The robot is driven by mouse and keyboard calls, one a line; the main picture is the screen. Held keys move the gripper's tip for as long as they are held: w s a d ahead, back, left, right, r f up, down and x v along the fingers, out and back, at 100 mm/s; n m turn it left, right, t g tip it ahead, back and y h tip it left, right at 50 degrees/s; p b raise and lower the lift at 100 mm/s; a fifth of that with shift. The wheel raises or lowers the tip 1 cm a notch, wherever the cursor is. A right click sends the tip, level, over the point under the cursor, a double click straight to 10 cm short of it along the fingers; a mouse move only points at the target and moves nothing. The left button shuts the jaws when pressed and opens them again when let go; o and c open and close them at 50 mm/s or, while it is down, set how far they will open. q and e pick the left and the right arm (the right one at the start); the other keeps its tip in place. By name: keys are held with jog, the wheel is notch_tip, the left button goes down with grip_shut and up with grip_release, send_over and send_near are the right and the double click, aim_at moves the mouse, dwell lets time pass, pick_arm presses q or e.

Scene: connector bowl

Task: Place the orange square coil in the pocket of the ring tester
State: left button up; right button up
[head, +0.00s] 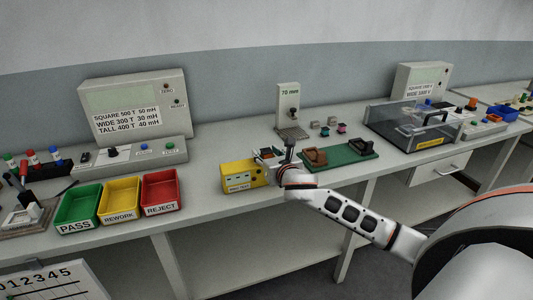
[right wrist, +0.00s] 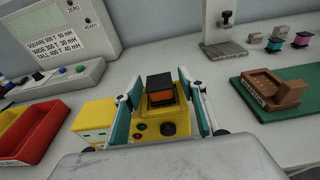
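The yellow ring tester (head: 237,178) stands near the front of the bench, right of the coloured bins. In the right wrist view the tester's body (right wrist: 165,127), with buttons, is between my fingers, and another yellow part (right wrist: 92,122) is at its left. The orange square coil (right wrist: 160,96), with a dark top, sits at the top of the tester; whether it is fully down in the pocket cannot be told, as the pocket is hidden. My right gripper (right wrist: 160,100) is open, its fingers apart on either side of the coil with gaps visible. My left gripper is not in view.
Green, yellow and red bins (head: 160,192) stand left of the tester. A 70 mm gauge stand (head: 288,100) and several small coils (head: 324,130) are behind. A clear-lidded box (head: 400,120) stands farther right.

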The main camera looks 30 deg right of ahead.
jog(key=shift+r, duration=0.2)
jog(key=p+v, duration=0.1)
jog(key=v, duration=1.1)
jog(key=s+a+f+m+g+y, duration=0.1)
jog(key=s+a+f+m, duration=0.25)
jog(key=f, duration=0.35)
jog(key=s+a+f+m+g+y, duration=0.1)
jog(key=s+a+f+m+y, duration=0.15)
jog(key=f+m, duration=0.3)
jog(key=s+a+f+m+g+y, duration=0.1)
jog(key=s+a+f+m, duration=0.2)
jog(key=f, duration=0.5)
jog(key=s+a+f+m+g+y, duration=0.1)
jog(key=s+a+f+m+y, duration=0.1)
jog(key=s+a+f+m, duration=0.9)
jog(key=s+m, duration=0.2)
jog(key=m, duration=0.4)
jog(key=shift+s+f, duration=0.25)
jog(key=shift+f, duration=0.1)
jog(key=shift+a, duration=0.1)
